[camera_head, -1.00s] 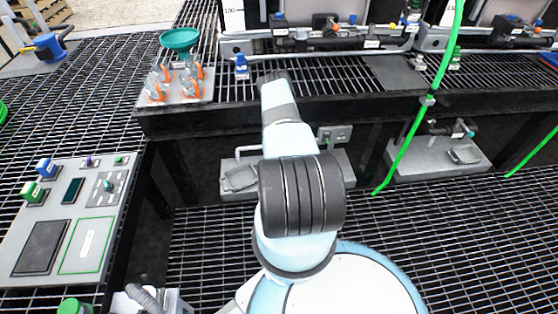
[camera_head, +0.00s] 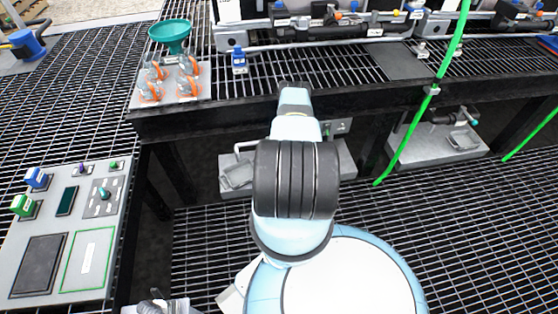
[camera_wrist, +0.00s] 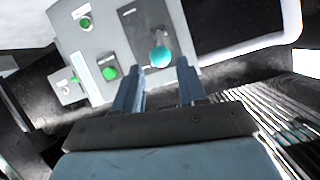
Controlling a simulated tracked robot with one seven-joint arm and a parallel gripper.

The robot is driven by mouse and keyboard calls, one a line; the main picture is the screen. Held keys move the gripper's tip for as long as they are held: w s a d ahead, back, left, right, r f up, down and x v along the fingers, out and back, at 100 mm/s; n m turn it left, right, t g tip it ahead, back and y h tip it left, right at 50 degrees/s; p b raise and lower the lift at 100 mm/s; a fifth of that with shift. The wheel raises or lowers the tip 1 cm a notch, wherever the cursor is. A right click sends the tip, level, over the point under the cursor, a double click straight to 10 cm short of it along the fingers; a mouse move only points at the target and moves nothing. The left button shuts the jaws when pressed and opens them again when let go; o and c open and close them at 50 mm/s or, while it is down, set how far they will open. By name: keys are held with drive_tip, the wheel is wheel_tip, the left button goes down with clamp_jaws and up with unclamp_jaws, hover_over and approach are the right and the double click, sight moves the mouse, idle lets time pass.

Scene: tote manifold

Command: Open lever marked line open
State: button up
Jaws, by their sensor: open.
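In the wrist view, my gripper (camera_wrist: 160,66) is open and empty, with its two blue fingers apart. A lever with a round teal knob (camera_wrist: 160,56) shows on a dark plate of a light grey panel (camera_wrist: 92,52), beyond and between the fingertips. I see no contact with it. The labels are too small to read, so I cannot tell whether this is the lever marked line open. In the head view, my arm hides the gripper, and a grey panel (camera_head: 342,127) under the bench is partly covered by the arm.
The wrist view shows green buttons (camera_wrist: 110,73) beside the lever. In the head view, the black bench edge (camera_head: 400,100) runs above the under-bench units. A green hose (camera_head: 410,130) hangs right of my arm. A control panel (camera_head: 20,262) lies at left, and a teal funnel (camera_head: 170,34) stands on the bench.

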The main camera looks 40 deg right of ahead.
drive_tip(key=x, duration=0.8)
drive_tip(key=shift+w, duration=0.15)
drive_tip(key=shift+d, duration=0.1)
clamp_jaws()
